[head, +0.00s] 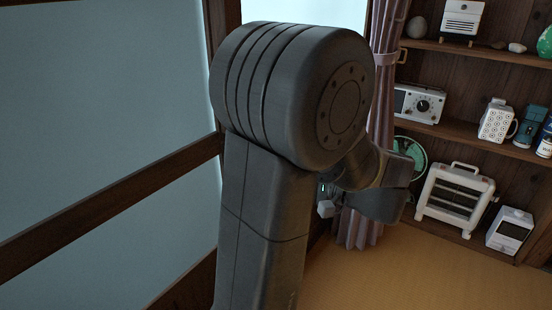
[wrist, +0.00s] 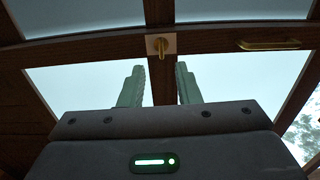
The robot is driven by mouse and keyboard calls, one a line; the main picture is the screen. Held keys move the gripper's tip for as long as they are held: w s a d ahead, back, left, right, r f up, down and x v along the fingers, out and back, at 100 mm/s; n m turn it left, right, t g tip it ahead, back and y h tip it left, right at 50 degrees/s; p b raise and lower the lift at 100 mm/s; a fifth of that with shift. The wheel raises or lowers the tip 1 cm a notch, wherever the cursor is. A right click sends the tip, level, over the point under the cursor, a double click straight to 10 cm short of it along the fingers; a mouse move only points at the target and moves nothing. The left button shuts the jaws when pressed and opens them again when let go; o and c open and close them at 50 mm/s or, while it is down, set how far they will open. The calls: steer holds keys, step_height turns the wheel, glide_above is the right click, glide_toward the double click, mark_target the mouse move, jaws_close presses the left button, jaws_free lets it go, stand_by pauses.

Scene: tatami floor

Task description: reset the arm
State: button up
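My arm (head: 285,160) rises large and dark grey through the middle of the head view, bent at its top joint. Its wrist part (head: 380,190) shows behind and to the right of that joint. The fingers are not clearly visible in the head view. In the wrist view my gripper (wrist: 160,78) shows two pale green fingers standing apart with a gap between them. Nothing is held between them. Behind them is a dark wooden window frame with pale panes and a brass latch (wrist: 161,46).
Floor (head: 400,275) is clear at lower right. A paned panel (head: 100,100) fills the left.

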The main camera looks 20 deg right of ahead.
steer(key=shift+s+d, duration=0.45)
steer(key=shift+s, duration=0.1)
steer(key=b+x, duration=0.3)
steer(key=x, duration=1.1)
steer(key=shift+s, duration=0.1)
